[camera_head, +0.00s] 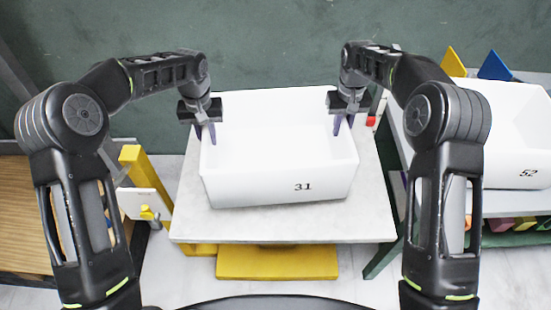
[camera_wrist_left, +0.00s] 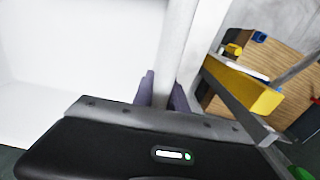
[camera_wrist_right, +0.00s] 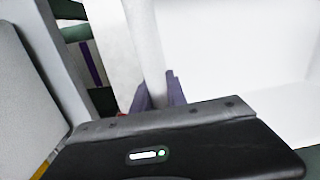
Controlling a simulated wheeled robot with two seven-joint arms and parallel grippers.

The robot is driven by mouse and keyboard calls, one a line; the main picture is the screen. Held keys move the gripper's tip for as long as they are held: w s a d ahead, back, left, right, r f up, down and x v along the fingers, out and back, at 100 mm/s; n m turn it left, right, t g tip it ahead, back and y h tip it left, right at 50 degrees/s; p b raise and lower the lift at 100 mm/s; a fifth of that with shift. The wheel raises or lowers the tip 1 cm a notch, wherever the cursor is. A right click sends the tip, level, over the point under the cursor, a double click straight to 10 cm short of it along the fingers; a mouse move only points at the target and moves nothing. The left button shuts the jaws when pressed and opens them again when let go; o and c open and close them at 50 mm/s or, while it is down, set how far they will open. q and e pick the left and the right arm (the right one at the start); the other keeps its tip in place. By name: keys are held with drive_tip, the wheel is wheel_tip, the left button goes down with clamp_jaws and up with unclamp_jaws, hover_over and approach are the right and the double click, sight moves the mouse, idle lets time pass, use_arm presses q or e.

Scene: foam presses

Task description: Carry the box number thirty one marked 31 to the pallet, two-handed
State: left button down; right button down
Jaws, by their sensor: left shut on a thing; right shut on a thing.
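The white open box marked 31 (camera_head: 279,190) is at the middle of the head view, over a pale tabletop on a yellow base. It looks empty, and I cannot tell whether its bottom touches the top. My left gripper (camera_head: 205,131) is shut on its left wall, which runs between the purple fingers in the left wrist view (camera_wrist_left: 161,92). My right gripper (camera_head: 343,124) is shut on its right wall, also between the fingers in the right wrist view (camera_wrist_right: 157,92). No pallet can be made out with certainty.
A second white box marked 52 (camera_head: 505,150) stands on a shelf unit at the right, with coloured pieces below it. A wooden surface (camera_head: 25,215) and a yellow post (camera_head: 146,180) are at the left. A green wall (camera_head: 270,40) closes the back.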

idle(0.5)
drive_tip(key=shift+f+b, duration=0.85)
drive_tip(key=shift+r, duration=0.1)
